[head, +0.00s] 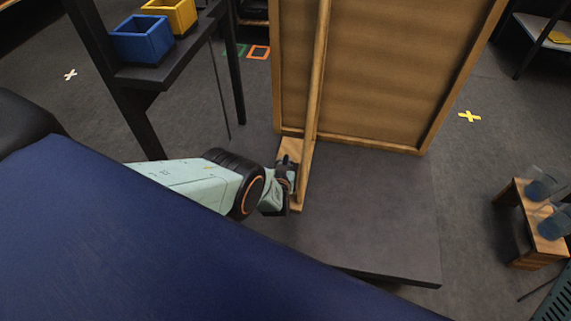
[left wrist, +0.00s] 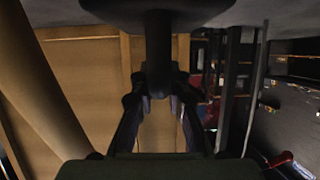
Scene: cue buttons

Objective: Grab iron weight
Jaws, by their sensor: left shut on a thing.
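In the left wrist view a dark object, which looks like the iron weight (left wrist: 157,45), has a wide flat part at the top of the picture and a narrow stem running down from it. My left gripper (left wrist: 158,82) has its two fingers closed around the end of that stem. In the head view my left gripper (head: 287,186) is at the foot of the wooden panel, over a small wooden strip. There, the weight is hard to make out against the dark fingers. My right gripper is in neither view.
A large wooden panel (head: 375,75) with an upright beam (head: 317,85) stands right beside my left gripper. A grey platform (head: 375,215) is clear to its right. A dark shelf holds a blue bin (head: 142,40) and a yellow bin (head: 172,14). A wooden stool (head: 525,222) stands far right.

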